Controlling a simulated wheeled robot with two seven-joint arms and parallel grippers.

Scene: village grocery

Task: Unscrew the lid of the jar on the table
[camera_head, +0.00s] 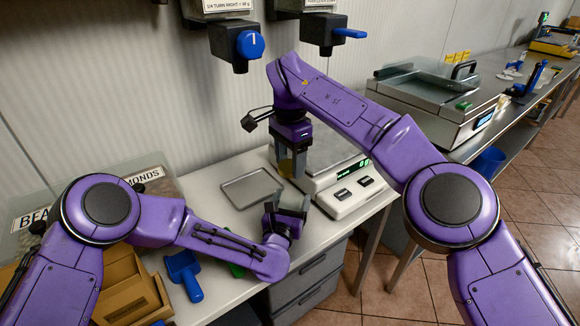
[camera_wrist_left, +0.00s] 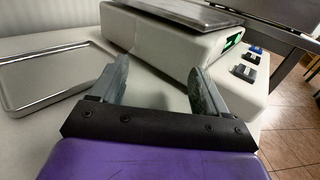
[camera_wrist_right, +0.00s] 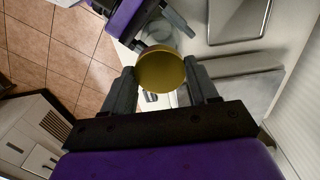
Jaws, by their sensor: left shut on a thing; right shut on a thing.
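The round gold lid (camera_wrist_right: 160,69) shows between the fingertips of my right gripper (camera_head: 290,170), which is shut on it and points down from above. My left gripper (camera_head: 290,206) is lower, just below the right one, near the table's front edge. Its fingers (camera_wrist_left: 158,80) stand apart, shut on the jar. The jar's body is hard to make out between them, and the left wrist view shows no lid there. I cannot tell whether the lid still touches the jar.
A white scale (camera_head: 343,207) stands close to the right of both grippers. A shallow metal tray (camera_head: 250,187) lies behind and left. A blue scoop (camera_head: 184,276) and a cardboard box (camera_head: 130,292) are at the left. Dispensers with a blue knob (camera_head: 250,45) hang above.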

